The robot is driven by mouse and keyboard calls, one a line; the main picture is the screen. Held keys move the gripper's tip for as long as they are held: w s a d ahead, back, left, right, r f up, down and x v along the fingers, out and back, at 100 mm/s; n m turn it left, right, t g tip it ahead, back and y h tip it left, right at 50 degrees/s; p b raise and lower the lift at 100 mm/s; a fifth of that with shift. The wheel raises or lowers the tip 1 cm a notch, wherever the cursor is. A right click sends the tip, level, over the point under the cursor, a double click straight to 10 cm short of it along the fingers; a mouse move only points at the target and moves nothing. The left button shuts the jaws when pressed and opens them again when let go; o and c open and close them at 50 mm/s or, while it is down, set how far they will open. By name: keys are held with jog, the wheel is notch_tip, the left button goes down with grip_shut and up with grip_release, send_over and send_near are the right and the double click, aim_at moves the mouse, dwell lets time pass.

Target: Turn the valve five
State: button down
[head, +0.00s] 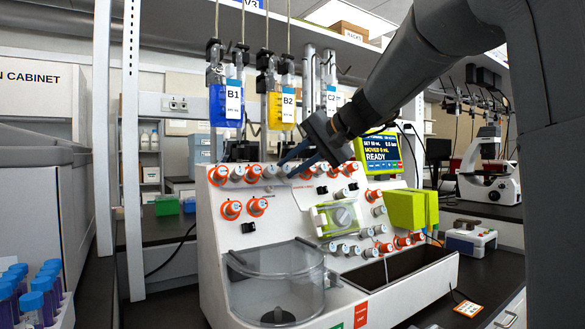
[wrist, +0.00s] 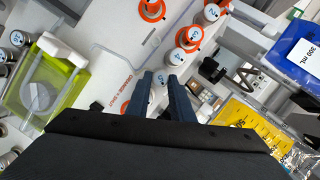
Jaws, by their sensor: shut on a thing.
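The valves are small white and grey knobs, several with orange collars, on the white sloped panel of the cell processor (head: 225,262). My gripper (head: 286,168) reaches in from the upper right to the panel's top row. Its dark blue fingers stand on either side of a white knob (head: 286,171) with no orange collar showing. In the wrist view the two fingertips (wrist: 160,88) are closed around this knob (wrist: 159,77), which is partly hidden between them. The number on its cap is too small to read surely. Another white knob (wrist: 177,57) sits close beside it.
Orange-collared knobs (wrist: 190,37) continue along the row. Blue B1 (head: 223,105) and yellow B2 (head: 281,108) bags hang above the panel. A green-framed clear unit (head: 341,216) sits lower on the panel. The green screen (head: 378,153) stands to the right, reading READY.

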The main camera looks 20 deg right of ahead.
dwell(0.4)
jog(key=c, duration=1.5)
grip_release()
jog(key=shift+c, duration=0.2)
jog(key=v, duration=0.7)
jog(key=shift+s+d+r, duration=0.15)
jog(key=shift+s, duration=0.15)
